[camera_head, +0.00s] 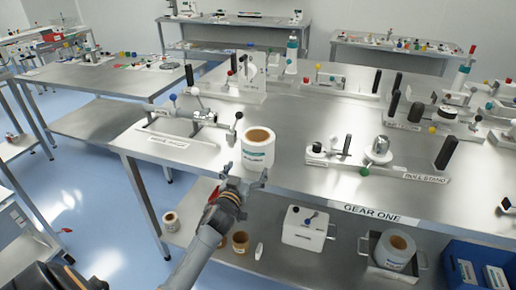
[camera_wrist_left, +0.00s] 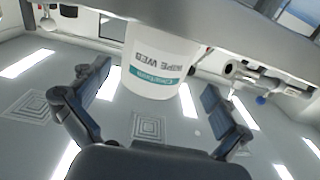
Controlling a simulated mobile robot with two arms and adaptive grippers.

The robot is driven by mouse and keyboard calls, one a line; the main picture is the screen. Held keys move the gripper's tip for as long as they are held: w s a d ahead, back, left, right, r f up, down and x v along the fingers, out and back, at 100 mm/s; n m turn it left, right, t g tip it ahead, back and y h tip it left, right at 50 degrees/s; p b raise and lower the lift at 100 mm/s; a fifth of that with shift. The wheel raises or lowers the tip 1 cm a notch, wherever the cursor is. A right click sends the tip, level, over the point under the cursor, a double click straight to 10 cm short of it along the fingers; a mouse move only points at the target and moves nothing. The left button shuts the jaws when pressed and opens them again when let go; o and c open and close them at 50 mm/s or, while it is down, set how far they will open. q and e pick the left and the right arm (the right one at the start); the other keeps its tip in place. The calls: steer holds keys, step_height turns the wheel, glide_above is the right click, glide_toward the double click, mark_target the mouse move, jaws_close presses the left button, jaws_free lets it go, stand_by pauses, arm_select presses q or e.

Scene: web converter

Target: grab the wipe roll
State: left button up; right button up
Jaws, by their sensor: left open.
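The wipe roll (camera_head: 258,150) is a white cylinder with a brown core and a printed label. It stands upright near the front edge of the steel table. In the left wrist view the wipe roll (camera_wrist_left: 158,55) appears upside down with "WIPE WEB" on its label, seen between and beyond the fingers. My left gripper (camera_head: 244,180) is just in front of the roll, at the table's front edge. Its fingers (camera_wrist_left: 158,82) are spread wide with nothing held. Whether a finger touches the roll is not clear. My right gripper does not show.
The steel table (camera_head: 290,190) carries a lever fixture (camera_head: 195,115) left of the roll and a knob fixture (camera_head: 378,150) to its right. On the lower shelf are a white box (camera_head: 305,228), a larger roll (camera_head: 395,250) and a blue bin (camera_head: 458,258). Bare tabletop lies right of the roll.

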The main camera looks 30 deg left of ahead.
mark_target(252, 158)
arm_select(q)
steer(key=x, duration=0.3)
steer(key=p+x, duration=0.1)
steer(key=shift+w+r, duration=0.3)
steer(key=shift+w+a, duration=0.15)
steer(key=shift+w, duration=0.2)
steer(key=c, duration=1.4)
steer(key=shift+c, duration=0.8)
steer(key=shift+r, duration=0.1)
